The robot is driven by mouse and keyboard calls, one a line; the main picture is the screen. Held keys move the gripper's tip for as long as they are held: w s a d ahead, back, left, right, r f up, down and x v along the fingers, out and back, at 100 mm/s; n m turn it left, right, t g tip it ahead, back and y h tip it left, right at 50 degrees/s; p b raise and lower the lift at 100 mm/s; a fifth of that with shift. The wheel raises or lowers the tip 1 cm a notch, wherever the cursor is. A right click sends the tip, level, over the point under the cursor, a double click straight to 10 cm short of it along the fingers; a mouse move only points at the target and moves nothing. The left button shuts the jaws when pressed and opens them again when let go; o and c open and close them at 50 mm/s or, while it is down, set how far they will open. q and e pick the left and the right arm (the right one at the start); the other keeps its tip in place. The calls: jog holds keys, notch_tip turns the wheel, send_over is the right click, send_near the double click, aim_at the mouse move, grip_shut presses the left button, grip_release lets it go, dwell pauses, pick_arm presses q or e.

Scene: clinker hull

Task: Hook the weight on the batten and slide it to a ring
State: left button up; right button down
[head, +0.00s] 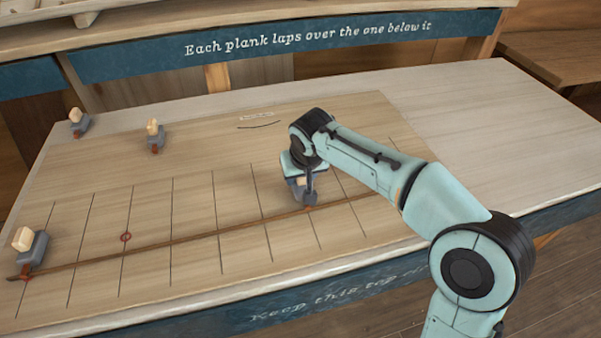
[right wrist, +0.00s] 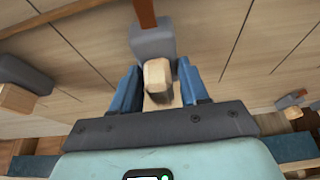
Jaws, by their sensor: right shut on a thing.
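My right gripper (head: 301,178) is over the drawn board, close above the batten (head: 205,236). It is shut on the wooden knob (right wrist: 158,76) of a grey weight (right wrist: 152,38), seen between its blue fingers in the right wrist view. In the head view this weight (head: 297,192) is partly hidden by the gripper, beside the batten's far edge. I cannot tell whether its hook touches the batten. The thin brown batten runs across the board's drawn lines. A small red ring (head: 126,237) is marked left of centre. My left gripper is not in view.
Another weight (head: 30,247) sits at the batten's left end. Two more weights, one at the far left corner (head: 80,124) and one right of it (head: 154,138), stand clear of the batten. A small label (head: 257,116) lies near the back. The table's right side is bare.

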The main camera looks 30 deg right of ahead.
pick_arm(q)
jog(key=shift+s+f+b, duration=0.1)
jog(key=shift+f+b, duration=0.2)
pick_arm(e)
jog(key=shift+f, duration=0.45)
dwell(0.5)
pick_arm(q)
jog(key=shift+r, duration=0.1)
pick_arm(e)
jog(key=shift+w, duration=0.1)
dwell(0.4)
jog(key=shift+w+d+r+p, duration=0.1)
jog(key=shift+w+p, duration=0.3)
jog(key=shift+p, duration=0.05)
jog(key=shift+w+d+p, duration=0.25)
jog(key=shift+w+p, duration=0.45)
jog(key=shift+w, duration=0.25)
jog(key=shift+w+d+p, duration=0.2)
jog(key=shift+w+p, duration=0.5)
jog(key=shift+w, duration=0.25)
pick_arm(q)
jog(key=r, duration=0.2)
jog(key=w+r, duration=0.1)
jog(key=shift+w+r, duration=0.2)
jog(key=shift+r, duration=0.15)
pick_arm(e)
jog(key=shift+f, duration=0.2)
